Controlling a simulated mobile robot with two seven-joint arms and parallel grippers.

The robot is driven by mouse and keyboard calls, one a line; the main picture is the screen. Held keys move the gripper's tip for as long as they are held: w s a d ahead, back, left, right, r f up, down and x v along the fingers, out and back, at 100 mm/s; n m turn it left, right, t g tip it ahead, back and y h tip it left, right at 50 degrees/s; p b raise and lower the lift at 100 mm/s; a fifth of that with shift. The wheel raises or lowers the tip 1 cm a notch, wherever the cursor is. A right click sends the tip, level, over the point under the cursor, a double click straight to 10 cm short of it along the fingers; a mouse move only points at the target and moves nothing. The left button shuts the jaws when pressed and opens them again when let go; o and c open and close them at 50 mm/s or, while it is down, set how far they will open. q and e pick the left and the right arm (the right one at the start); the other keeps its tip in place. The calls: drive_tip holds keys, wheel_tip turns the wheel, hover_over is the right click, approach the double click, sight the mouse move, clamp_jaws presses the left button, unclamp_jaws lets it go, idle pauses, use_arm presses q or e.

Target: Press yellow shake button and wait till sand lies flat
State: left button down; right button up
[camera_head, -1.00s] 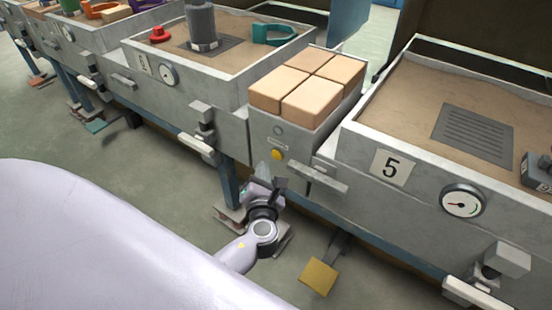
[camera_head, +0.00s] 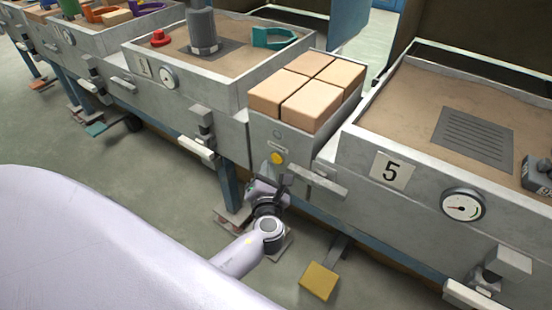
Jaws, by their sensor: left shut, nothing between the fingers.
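The yellow button (camera_head: 278,158) sits on the grey front panel below the bin of tan blocks. My left gripper (camera_head: 270,165) is shut and empty, its tip at or just beside the button's left edge; I cannot tell whether it touches. The sand (camera_head: 410,100) in the box marked 5 surrounds a grey slotted plate (camera_head: 473,137) and looks mostly level, with a slightly uneven back edge. A second sand box (camera_head: 130,62) stands to the left. My right gripper is not in view.
Tan blocks (camera_head: 308,90) fill the bin above the button. A grey handle (camera_head: 317,182) juts out right of the gripper. A gauge (camera_head: 463,205) is on box 5. A yellow pedal (camera_head: 319,281) is near the floor. Free floor lies at the left.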

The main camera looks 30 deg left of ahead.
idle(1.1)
use_arm(q)
drive_tip(key=shift+w, duration=0.1)
drive_tip(key=shift+w, duration=0.35)
idle(0.4)
